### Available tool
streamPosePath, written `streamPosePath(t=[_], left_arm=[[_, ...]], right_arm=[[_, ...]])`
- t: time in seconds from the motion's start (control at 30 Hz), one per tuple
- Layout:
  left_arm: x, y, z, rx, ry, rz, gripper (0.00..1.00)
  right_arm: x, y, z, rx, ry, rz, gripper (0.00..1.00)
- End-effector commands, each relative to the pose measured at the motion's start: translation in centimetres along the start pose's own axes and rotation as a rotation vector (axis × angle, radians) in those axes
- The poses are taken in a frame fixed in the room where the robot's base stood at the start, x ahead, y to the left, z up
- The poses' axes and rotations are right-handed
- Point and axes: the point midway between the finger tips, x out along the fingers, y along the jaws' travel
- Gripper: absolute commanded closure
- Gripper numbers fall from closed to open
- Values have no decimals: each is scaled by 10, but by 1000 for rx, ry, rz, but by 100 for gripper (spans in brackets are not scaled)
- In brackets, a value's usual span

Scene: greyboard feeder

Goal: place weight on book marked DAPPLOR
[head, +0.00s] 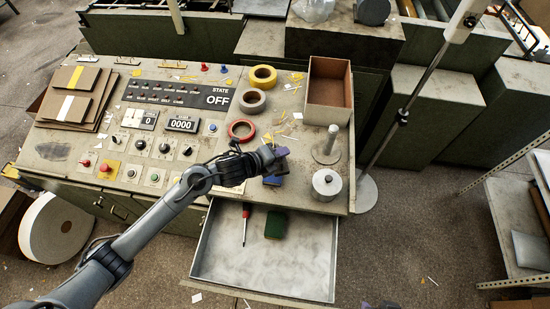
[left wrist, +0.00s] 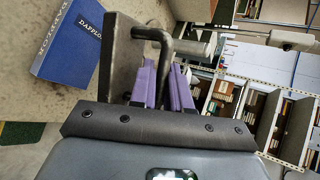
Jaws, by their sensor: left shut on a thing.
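My left gripper (head: 276,154) is above the front part of the console top. In the left wrist view its purple fingers (left wrist: 163,85) are shut on a dark block-like weight (left wrist: 122,50) with a bent rod handle. The blue book (left wrist: 68,42), with DAPPLOR on its cover, lies beyond the weight at the upper left of that view. In the head view the book (head: 273,181) shows just below the gripper, partly hidden by it. Purple bits of my right gripper (head: 377,306) show at the bottom edge; the rest is out of frame.
A post on a round base (head: 327,147) and a round metal weight (head: 327,184) stand right of the book. An open drawer (head: 304,260) holds a red screwdriver (head: 245,222) and a green pad (head: 275,225). Tape rolls (head: 241,130) and an open box (head: 328,91) lie behind.

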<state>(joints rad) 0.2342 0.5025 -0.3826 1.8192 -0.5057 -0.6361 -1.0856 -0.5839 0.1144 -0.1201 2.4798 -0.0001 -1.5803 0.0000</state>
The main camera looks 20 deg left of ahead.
Motion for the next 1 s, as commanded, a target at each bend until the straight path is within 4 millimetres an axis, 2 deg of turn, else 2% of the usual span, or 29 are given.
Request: streamPosePath(t=[0.1,0.27,0.7,1.0], left_arm=[[1,6,11,0,-3,-6,100],[3,11,16,0,-2,-8,100],[22,42,8,-2,-1,-8,100],[24,45,8,1,-2,-8,100]], right_arm=[[-2,0,-1,0,2,0,57],[-3,0,-2,-1,3,1,57],[-4,3,-2,-10,3,8,57],[-4,2,-2,-8,3,7,57]])
